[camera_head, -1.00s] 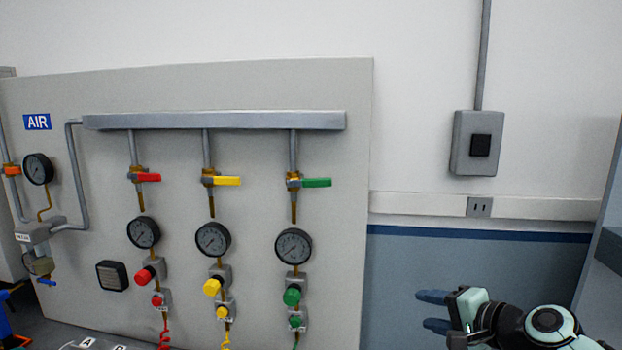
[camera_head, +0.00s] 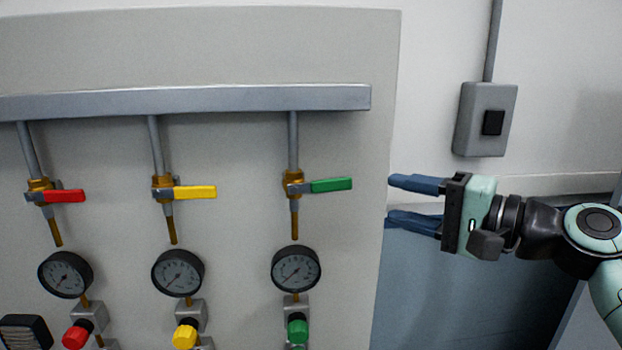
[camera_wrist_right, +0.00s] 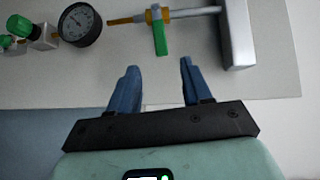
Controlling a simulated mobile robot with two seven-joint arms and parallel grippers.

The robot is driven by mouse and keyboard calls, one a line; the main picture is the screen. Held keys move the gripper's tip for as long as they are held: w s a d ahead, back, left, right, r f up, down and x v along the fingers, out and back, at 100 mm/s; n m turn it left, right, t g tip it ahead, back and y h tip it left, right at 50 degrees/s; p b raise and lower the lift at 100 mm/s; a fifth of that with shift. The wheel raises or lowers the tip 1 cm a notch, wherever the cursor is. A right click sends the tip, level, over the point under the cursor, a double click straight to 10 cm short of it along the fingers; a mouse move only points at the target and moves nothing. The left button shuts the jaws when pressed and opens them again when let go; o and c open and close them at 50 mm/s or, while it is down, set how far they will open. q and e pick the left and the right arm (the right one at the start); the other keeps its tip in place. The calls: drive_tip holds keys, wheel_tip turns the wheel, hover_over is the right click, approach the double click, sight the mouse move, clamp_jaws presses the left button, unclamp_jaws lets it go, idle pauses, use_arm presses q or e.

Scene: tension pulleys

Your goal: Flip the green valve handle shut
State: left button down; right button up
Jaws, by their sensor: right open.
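The green valve handle (camera_head: 331,185) sticks out to the right, level and crosswise to its vertical pipe, from a brass valve on the grey panel. In the right wrist view the green handle (camera_wrist_right: 159,38) lies ahead of the fingertips, roughly in line with the gap between them. My right gripper (camera_head: 388,200) is open and empty, to the right of the handle and apart from it, its blue fingers pointing left. It also shows in the right wrist view (camera_wrist_right: 159,65). My left gripper is not in view.
A yellow handle (camera_head: 194,192) and a red handle (camera_head: 64,196) sit on valves to the left. A gauge (camera_head: 296,268) and a green knob (camera_head: 297,330) are below the green valve. The header pipe (camera_head: 240,99) runs above. A switch box (camera_head: 484,118) is on the wall.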

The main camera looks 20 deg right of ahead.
sight(337, 186)
drive_tip(key=p+x, duration=0.1)
drive_tip(key=x, duration=0.5)
drive_tip(key=p+x, duration=0.1)
drive_tip(key=x, duration=0.5)
drive_tip(key=shift+r, duration=0.2)
drive_tip(key=shift+w+a+f+p, duration=0.15)
drive_tip(key=shift+w+a+p, duration=0.1)
drive_tip(key=shift+w+p, duration=0.15)
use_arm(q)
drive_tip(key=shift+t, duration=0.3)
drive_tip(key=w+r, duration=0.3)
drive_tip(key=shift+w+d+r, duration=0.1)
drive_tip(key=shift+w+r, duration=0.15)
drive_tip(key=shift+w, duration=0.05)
